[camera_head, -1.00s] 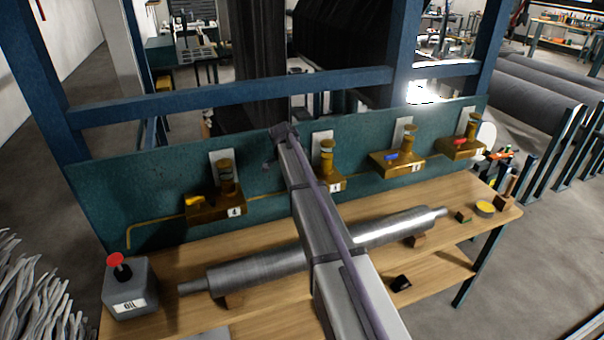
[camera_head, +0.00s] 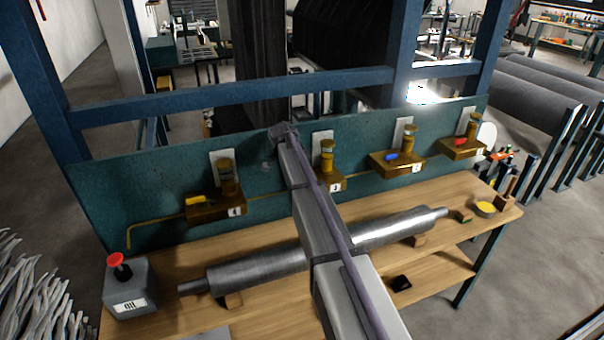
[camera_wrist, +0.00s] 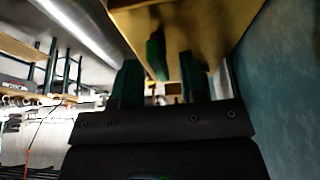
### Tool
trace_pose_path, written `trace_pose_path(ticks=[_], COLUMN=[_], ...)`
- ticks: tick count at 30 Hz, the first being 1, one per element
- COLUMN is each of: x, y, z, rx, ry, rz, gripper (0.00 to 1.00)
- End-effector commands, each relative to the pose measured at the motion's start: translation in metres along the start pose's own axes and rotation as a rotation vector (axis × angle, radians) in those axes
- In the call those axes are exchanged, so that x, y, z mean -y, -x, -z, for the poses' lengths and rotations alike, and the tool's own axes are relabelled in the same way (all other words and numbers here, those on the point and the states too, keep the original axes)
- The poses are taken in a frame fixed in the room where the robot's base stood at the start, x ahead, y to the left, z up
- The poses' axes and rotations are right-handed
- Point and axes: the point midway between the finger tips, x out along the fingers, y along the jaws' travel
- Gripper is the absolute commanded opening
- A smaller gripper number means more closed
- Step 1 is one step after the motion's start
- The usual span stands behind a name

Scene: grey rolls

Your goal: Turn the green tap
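The green tap (camera_wrist: 156,58) shows in the wrist view as a narrow green handle on the side of a brass block (camera_wrist: 206,22). My gripper (camera_wrist: 161,68) is open, with one dark green finger on each side of the handle. A gap shows between the handle and each finger. In the head view my arm hides the green tap and my gripper. The brass block numbered 3 (camera_head: 328,156) partly shows beside my arm there.
Other brass blocks carry a yellow tap (camera_head: 195,201), a blue tap (camera_head: 392,156) and a red tap (camera_head: 461,142) along the teal panel (camera_head: 120,200). A steel roller (camera_head: 262,264) lies on the wooden bench (camera_head: 275,310) below. An oil box (camera_head: 130,290) stands at left.

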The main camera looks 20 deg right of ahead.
Motion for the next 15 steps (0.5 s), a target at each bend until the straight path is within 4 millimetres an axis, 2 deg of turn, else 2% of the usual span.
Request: trace_pose_path(ticks=[5,8,15], x=[0.0,0.0,0.0], y=[0.005,0.019,0.081], z=[0.001,0.003,0.005], rx=[0.0,0.0,0.0], ry=[0.0,0.001,0.001], rz=[0.0,0.0,0.0], gripper=[0.39,0.39,0.39])
